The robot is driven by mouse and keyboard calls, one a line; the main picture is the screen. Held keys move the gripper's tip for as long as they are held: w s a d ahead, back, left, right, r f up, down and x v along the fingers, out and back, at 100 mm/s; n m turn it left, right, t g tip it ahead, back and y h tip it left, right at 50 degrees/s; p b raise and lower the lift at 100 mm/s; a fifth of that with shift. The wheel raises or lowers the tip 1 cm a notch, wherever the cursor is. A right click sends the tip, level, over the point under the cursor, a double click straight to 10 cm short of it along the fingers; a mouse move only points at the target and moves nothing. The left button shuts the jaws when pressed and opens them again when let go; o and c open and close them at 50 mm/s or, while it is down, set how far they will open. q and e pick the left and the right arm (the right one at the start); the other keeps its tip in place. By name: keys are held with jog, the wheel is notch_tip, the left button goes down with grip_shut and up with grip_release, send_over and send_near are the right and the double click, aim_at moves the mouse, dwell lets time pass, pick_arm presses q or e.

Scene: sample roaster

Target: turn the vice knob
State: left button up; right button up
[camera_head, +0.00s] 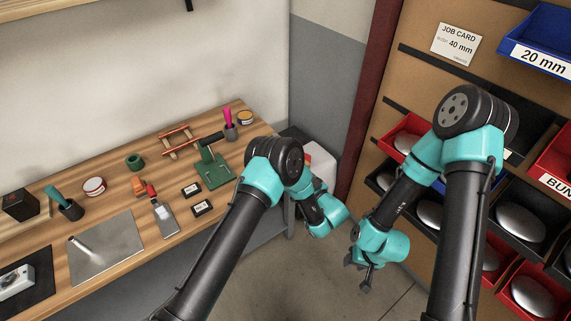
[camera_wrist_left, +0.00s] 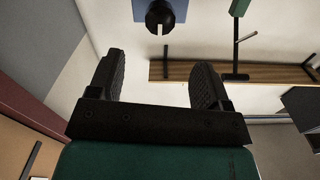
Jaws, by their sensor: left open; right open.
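A small green fixture with a black handle (camera_head: 211,167) stands on the wooden bench; I cannot tell whether it is the vice or which part is its knob. My left gripper is open and empty in the left wrist view (camera_wrist_left: 157,70). In the head view its arm reaches past the bench's right end, with its fingers mostly hidden by the wrist. My right gripper (camera_head: 357,276) is open and empty, pointing down above the floor before the bin rack, well apart from the green fixture.
The wooden bench (camera_head: 105,205) carries a metal plate (camera_head: 115,240), a brush, small tins, cups and a red rack (camera_head: 178,142). A bin rack with blue, red and black bins (camera_head: 535,295) stands at right. A job card (camera_head: 456,42) reads 40 mm. Floor between is clear.

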pick_arm(q)
jog(key=x, duration=1.1)
jog(key=shift+c, duration=0.4)
jog(key=c, duration=0.8)
jog(key=shift+c, duration=0.2)
